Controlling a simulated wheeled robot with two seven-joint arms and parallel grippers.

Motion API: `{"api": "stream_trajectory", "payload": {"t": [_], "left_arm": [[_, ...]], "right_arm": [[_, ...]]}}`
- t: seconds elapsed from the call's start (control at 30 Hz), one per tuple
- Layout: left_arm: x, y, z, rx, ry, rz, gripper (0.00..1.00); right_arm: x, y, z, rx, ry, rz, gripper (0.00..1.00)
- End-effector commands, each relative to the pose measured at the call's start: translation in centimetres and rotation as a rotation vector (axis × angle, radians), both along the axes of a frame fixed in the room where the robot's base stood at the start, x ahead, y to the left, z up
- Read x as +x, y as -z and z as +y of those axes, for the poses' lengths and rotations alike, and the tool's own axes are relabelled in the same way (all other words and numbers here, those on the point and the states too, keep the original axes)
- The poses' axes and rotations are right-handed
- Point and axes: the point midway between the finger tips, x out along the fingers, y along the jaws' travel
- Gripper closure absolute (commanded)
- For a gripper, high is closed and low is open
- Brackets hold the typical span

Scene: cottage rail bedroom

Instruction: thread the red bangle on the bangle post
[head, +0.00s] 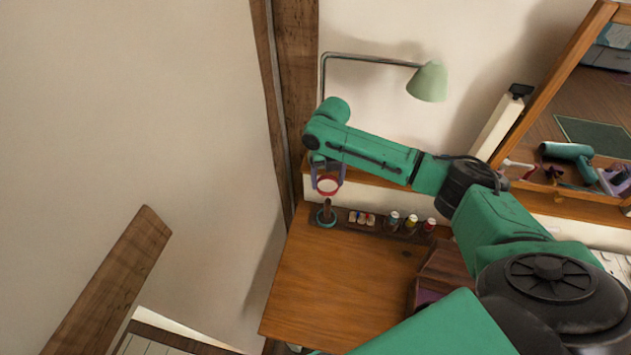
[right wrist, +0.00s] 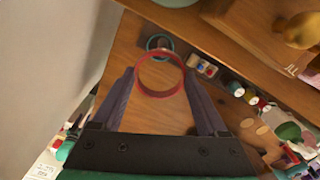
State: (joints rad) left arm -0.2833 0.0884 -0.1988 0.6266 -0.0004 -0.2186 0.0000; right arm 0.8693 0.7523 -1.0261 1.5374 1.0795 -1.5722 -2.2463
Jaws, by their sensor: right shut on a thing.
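My right gripper (head: 328,182) is shut on the red bangle (head: 328,194), which sits between its two fingertips. In the right wrist view, the red bangle (right wrist: 160,95) shows as an open ring between the fingers (right wrist: 160,73). The brown bangle post (head: 327,208) stands upright on the desk, just below the bangle in the head view. A teal ring (head: 326,223) lies around the foot of the post; it also shows beyond the bangle in the right wrist view (right wrist: 160,36). The bangle appears apart from the post. My left gripper is not in view.
A dark rack with several small bottles (head: 411,222) stands right of the post. The wooden desk (head: 330,280) is clear in front. A wooden box (head: 445,268) stands at the right. A green lamp (head: 428,82) and a mirror (head: 560,110) are behind.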

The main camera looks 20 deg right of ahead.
Motion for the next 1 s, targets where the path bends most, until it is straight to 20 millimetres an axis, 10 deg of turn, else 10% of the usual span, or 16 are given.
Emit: {"api": "stream_trajectory", "payload": {"t": [0.23,1.0], "left_arm": [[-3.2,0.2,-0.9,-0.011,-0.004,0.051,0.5],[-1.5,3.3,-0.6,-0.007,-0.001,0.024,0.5]], "right_arm": [[0.0,0.0,0.1,0.0,0.001,0.0,0.77],[0.0,6.7,0.1,0.001,0.001,-0.001,0.77]]}}
